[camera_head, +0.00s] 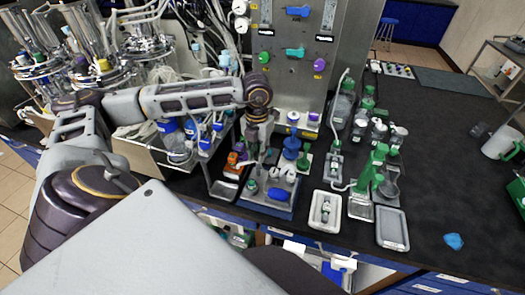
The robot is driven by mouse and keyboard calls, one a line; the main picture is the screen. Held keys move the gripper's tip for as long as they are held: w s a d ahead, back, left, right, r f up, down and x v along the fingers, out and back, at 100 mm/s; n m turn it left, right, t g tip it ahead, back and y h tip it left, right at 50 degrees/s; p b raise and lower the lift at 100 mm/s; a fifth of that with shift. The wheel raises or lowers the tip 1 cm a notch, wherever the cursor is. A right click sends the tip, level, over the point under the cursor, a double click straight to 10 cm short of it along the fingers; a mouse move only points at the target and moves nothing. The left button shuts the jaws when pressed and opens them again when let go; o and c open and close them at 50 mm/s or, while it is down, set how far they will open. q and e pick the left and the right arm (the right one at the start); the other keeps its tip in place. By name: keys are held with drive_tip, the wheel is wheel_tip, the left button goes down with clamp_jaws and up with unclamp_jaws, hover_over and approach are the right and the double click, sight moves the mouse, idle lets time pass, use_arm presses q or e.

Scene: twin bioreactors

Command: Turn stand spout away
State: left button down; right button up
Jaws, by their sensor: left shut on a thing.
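My left arm reaches in from the left, and its wrist bends down in front of the grey panel. My left gripper (252,141) points down at the left back of the blue-based stand tray (279,208). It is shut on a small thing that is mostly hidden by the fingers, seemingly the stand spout. A blue stand (291,147) rises just right of the gripper. A green stand (374,167) is further right, apart from the gripper. An orange item (233,160) is close on the gripper's left. My right gripper is not in view.
The grey panel (296,70) with coloured knobs stands behind the gripper. Glass vessels (90,70) with tubing crowd the left. Small metal trays (392,229) lie at the front, and bottles (378,130) stand to the right. The black bench right of them is mostly clear.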

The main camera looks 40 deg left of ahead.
use_arm(q)
drive_tip(key=shift+m+b, duration=0.45)
drive_tip(key=shift+m, duration=0.25)
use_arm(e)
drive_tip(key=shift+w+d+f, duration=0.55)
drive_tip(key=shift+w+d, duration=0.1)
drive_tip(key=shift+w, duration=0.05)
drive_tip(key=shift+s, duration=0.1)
use_arm(q)
drive_tip(key=c, duration=1.2)
unclamp_jaws()
drive_tip(key=shift+r, duration=0.7)
wheel_tip(320, 180, up, 11)
drive_tip(key=shift+f, duration=0.15)
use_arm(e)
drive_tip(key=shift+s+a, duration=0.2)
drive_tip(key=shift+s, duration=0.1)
